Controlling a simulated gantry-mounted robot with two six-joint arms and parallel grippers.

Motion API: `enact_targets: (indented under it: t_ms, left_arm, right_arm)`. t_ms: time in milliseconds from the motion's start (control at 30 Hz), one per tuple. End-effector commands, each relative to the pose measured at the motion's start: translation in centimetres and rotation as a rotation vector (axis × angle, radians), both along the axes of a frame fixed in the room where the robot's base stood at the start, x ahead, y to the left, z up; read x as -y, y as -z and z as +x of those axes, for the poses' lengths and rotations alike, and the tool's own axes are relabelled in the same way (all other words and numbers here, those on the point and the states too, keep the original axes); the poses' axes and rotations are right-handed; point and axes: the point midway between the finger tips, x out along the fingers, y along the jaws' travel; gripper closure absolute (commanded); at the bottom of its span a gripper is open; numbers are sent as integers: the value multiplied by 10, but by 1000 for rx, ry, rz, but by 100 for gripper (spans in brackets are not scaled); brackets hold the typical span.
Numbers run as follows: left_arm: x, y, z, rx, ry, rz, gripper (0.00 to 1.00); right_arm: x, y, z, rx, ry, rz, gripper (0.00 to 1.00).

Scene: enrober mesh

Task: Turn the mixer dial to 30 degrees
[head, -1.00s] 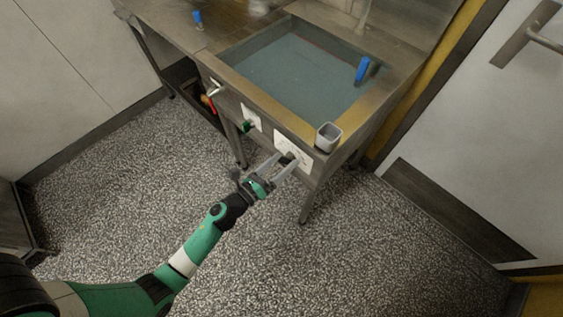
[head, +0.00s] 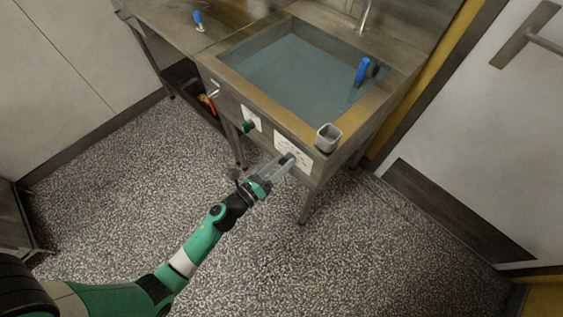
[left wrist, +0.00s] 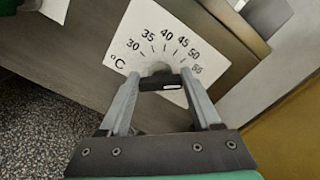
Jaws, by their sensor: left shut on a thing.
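The mixer dial is a dark knob (left wrist: 160,83) on a white scale plate (left wrist: 152,42) marked °C, with numbers from 30 to 55. In the head view the plate (head: 306,160) is on the front panel of the steel basin unit. My left gripper (head: 287,161) reaches it from the front and is shut on the dial. In the left wrist view its two fingers (left wrist: 160,90) sit on either side of the knob. A small white mark shows near the knob's right end. Which number the dial points at is not clear. My right gripper is not in view.
A green knob (head: 246,127) on a smaller white plate and a red-handled lever (head: 213,96) are left of the dial. A grey cup (head: 327,137) stands on the rim above. The basin (head: 300,68) holds bluish liquid and a blue handle (head: 362,70). The floor in front is clear.

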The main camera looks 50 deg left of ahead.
Motion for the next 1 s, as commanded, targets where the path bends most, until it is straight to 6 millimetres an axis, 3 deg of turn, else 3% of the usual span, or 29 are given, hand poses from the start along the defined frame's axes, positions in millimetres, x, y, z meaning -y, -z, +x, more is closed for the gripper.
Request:
enact_targets:
  t_ms: [1000]
  left_arm:
    - [-2, 3, 0, 58, 0, -906, 91]
  right_arm:
    - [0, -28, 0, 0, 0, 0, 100]
